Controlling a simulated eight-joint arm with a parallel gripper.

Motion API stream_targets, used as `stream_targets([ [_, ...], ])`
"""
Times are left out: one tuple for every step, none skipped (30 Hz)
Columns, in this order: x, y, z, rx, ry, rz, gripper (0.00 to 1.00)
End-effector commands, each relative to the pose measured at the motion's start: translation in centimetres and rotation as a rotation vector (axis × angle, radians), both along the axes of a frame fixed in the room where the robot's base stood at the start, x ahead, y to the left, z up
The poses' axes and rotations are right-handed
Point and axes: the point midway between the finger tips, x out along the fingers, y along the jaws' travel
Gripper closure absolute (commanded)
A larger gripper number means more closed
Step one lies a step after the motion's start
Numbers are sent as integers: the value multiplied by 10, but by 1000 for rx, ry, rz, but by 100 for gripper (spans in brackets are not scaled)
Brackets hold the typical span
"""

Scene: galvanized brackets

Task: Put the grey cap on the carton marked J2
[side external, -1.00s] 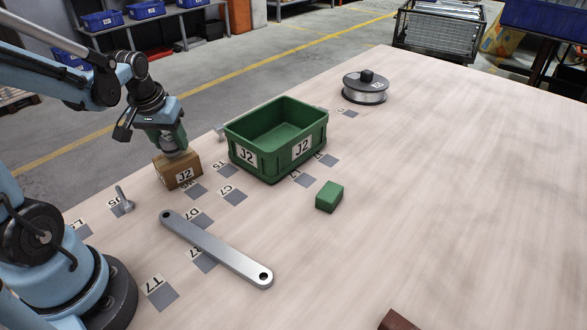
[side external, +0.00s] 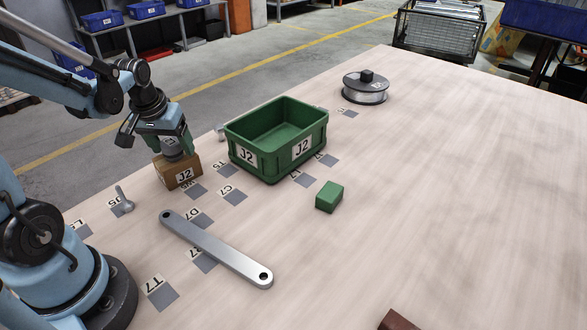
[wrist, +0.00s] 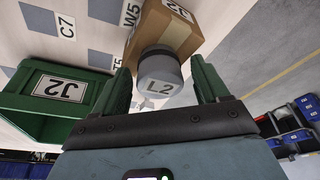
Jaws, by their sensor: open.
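The grey cap (side external: 172,148), a round piece marked L2, sits upright on top of the brown carton (side external: 183,175) marked J2. In the wrist view the cap (wrist: 160,72) stands between my two green fingers, with the carton (wrist: 168,28) beyond it. My gripper (wrist: 164,82) is open, with a narrow gap on each side of the cap. In the side view my gripper (side external: 172,143) is just above the carton, around the cap. The underside of the cap, where it meets the carton, is partly hidden.
A green bin (side external: 272,165) marked J2 stands right beside the carton. A long metal bar (side external: 215,248), a wing-shaped metal piece (side external: 122,203), a green block (side external: 329,196) and a wire spool (side external: 365,90) lie on the table. The table's right side is largely clear.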

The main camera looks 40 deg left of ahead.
Motion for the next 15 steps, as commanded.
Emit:
stream_targets([
  [0,0,1,0,0,0,26],
  [0,0,2,0,0,0,26],
  [0,0,3,0,0,0,26],
  [0,0,5,0,0,0,26],
  [-1,-1,7,0,0,0,26],
  [-2,-1,10,0,0,0,26],
  [-2,-2,13,0,0,0,26],
  [-3,-2,16,0,0,0,26],
  [-4,-3,20,0,0,0,26],
  [-5,-3,24,0,0,0,26],
  [-6,-4,28,0,0,0,26],
  [-8,-5,33,0,0,0,26],
  [-8,-5,37,0,0,0,26],
  [-9,-6,40,0,0,0,26],
  [-10,-7,46,0,0,0,26],
])
